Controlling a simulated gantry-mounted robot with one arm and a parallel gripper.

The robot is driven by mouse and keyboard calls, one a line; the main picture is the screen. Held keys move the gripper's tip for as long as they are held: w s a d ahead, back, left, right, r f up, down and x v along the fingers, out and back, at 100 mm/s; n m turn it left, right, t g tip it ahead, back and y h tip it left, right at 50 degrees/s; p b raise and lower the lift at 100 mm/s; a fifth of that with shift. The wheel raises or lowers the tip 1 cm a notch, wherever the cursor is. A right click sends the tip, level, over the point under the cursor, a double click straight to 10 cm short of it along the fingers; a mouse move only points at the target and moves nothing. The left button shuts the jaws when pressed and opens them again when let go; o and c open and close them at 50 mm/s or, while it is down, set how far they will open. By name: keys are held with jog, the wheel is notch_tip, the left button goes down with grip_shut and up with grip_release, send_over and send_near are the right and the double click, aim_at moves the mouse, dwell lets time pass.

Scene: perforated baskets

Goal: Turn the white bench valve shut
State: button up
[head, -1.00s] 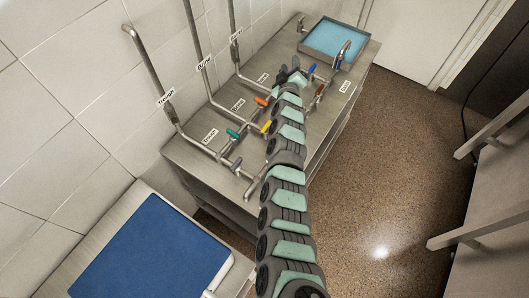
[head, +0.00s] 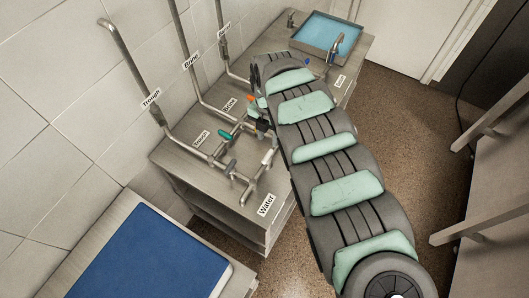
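A small white handle (head: 268,157) shows on the near pipework of the steel bench, to the left of my arm. It appears to be the white bench valve; its exact angle is too small to tell. My gripper (head: 262,127) is a small dark shape low over the pipes, just above and behind the white handle in the picture. It is partly hidden by my own arm. I cannot tell whether its fingers are open or shut, or whether they touch anything.
A teal handle (head: 228,134) sits left of my gripper, and an orange handle (head: 250,99) is close behind it. A blue handle (head: 307,61) is near the water-filled basin (head: 297,40). A "Water" label (head: 266,204) lies at the bench's near edge. Upright pipes line the wall.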

aim_at(268, 155)
notch_tip(268, 155, down, 11)
jog(key=shift+r, duration=0.2)
jog(key=shift+c, duration=0.4)
grip_shut()
dwell(0.3)
